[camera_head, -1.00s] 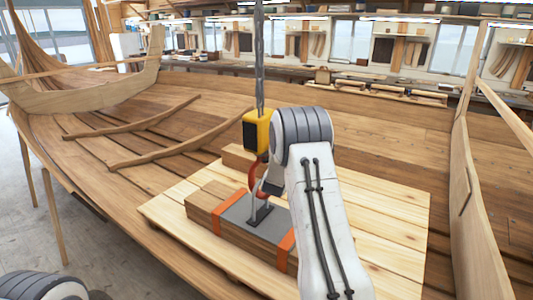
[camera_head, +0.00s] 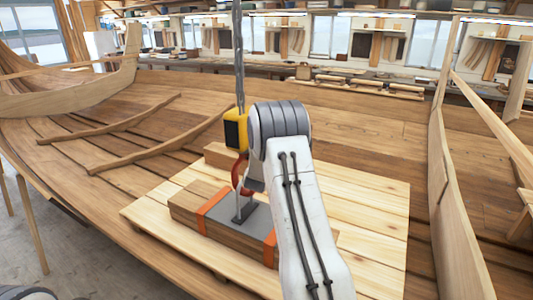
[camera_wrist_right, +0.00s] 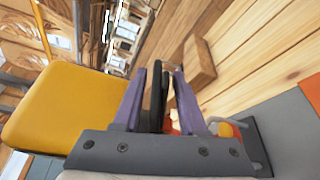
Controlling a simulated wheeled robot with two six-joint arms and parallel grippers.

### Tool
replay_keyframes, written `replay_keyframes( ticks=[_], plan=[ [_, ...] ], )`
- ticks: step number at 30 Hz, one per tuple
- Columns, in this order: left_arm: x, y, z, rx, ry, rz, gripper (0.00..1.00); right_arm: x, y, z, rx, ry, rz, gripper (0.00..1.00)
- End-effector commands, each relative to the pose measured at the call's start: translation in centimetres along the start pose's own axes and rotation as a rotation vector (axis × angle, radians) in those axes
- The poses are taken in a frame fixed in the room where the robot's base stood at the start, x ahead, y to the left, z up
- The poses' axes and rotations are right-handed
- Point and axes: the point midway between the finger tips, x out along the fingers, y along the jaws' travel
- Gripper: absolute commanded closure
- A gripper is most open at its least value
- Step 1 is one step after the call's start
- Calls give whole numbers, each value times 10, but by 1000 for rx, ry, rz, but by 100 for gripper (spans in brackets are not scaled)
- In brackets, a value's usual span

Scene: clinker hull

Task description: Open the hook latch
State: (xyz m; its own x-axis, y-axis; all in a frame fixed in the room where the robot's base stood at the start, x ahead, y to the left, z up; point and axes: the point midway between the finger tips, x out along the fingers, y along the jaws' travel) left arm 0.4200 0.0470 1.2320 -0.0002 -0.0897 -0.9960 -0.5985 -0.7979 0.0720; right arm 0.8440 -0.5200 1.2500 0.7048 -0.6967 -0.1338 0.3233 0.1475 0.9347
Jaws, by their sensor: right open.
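The yellow hook block (camera_head: 236,130) hangs upright on a chain, with its red hook (camera_head: 239,174) below. The hook hangs at a metal bail (camera_head: 240,206) on the grey plate of a strapped timber bundle (camera_head: 187,212). My right arm comes in from the right of the hook, and its wrist hides part of it. In the right wrist view my right gripper (camera_wrist_right: 160,74) is open, its purple fingers around a dark upright piece (camera_wrist_right: 157,97) that may be the latch; contact is unclear. The yellow block (camera_wrist_right: 62,108) fills the left there. My left gripper is out of view.
The chain (camera_head: 239,60) rises from the block. The bundle lies on a pale plank platform (camera_head: 150,215) inside the hull, with a small wood block (camera_head: 216,155) behind it. Curved ribs (camera_head: 135,160) lie to the left. An upright plank wall (camera_head: 450,215) stands to the right.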

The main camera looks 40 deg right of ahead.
Motion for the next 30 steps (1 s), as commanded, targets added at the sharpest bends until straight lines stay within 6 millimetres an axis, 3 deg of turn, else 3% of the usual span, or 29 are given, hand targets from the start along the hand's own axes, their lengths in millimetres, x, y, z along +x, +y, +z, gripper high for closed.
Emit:
replay_keyframes(
  ticks=[5, 16, 21, 30],
  plan=[
    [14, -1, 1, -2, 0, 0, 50, -22, -2, -2, 1, 1, 2, 59],
    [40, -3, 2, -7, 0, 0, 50, -90, -1, -2, 1, 1, 4, 59],
    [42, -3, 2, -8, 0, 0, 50, -102, 0, -1, 1, 0, 4, 59],
    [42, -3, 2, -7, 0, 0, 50, -103, 1, 0, 1, -1, 3, 59]
  ],
)
